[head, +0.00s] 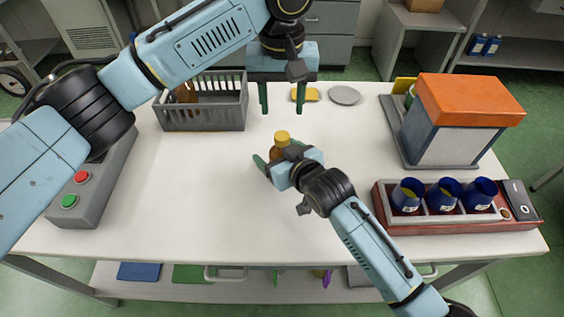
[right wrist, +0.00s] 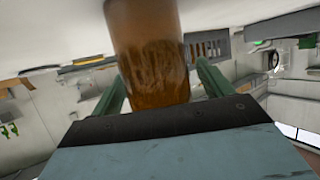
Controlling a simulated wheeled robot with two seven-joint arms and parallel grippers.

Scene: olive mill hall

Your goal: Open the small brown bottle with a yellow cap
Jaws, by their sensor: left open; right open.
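The small brown bottle (head: 276,152) with a yellow cap (head: 282,137) stands upright near the middle of the white table, its lower part partly hidden by my right gripper. My right gripper (head: 268,163) is open, with its green fingers around the bottle's sides. In the right wrist view the brown bottle (right wrist: 150,55) stands between the two green fingers, with gaps visible near the fingers; its cap is out of that view. My left gripper (head: 286,98) is open and empty, fingers pointing down, above the table beyond the bottle.
A grey crate (head: 203,117) with a brown bottle inside stands at the back left. A yellow sponge-like item (head: 305,94) and a grey disc (head: 344,95) lie behind. An orange-topped machine (head: 455,120) and a red tray (head: 440,225) with blue cups occupy the right; a button box (head: 93,185) the left. The front middle is clear.

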